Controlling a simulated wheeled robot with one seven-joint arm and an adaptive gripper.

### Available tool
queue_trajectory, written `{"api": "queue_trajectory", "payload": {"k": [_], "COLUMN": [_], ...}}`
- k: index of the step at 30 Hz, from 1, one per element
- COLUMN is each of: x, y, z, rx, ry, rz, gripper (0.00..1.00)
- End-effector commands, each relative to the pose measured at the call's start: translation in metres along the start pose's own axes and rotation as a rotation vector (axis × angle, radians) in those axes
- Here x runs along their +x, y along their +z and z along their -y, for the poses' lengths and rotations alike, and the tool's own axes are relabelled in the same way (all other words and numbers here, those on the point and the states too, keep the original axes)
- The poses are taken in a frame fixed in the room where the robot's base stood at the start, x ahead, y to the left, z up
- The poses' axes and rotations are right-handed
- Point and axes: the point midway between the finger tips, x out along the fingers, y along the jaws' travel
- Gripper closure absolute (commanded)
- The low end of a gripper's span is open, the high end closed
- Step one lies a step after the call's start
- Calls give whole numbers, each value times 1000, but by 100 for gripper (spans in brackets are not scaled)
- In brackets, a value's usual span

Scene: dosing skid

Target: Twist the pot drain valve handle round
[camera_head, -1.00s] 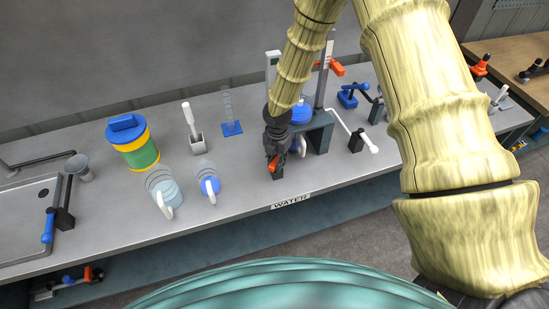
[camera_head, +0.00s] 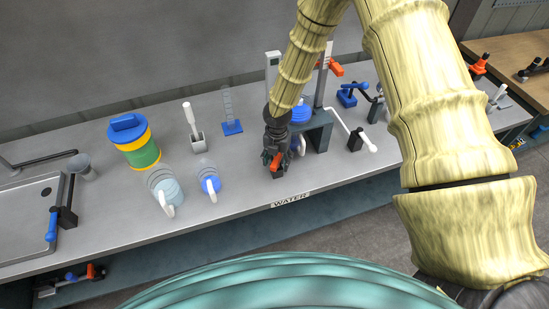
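A small orange-red handle (camera_head: 276,163) sits low at the front of the grey stand (camera_head: 321,132), and I take it to be the pot drain valve handle. A blue rounded vessel top (camera_head: 300,111) shows on the stand behind my arm. My dark gripper (camera_head: 274,157) points down right at the orange handle, with finger parts beside it. The handle lies among the fingers in this view. Whether the fingers press on it is too small to tell. The valve body and most of the vessel are hidden behind my gripper and forearm.
A measuring cylinder on a blue base (camera_head: 232,128) is behind. Another orange handle (camera_head: 336,69) sits up on the post.

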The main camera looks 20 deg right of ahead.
Motion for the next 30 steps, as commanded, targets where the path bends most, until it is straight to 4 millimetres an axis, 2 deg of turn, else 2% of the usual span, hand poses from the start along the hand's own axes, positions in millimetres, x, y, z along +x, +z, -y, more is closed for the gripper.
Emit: {"api": "queue_trajectory", "payload": {"k": [8,30], "x": [-3,-55], "y": [0,0], "z": [0,0], "rx": [0,1], "ry": [1,1], "rz": [0,0], "gripper": [43,43]}}
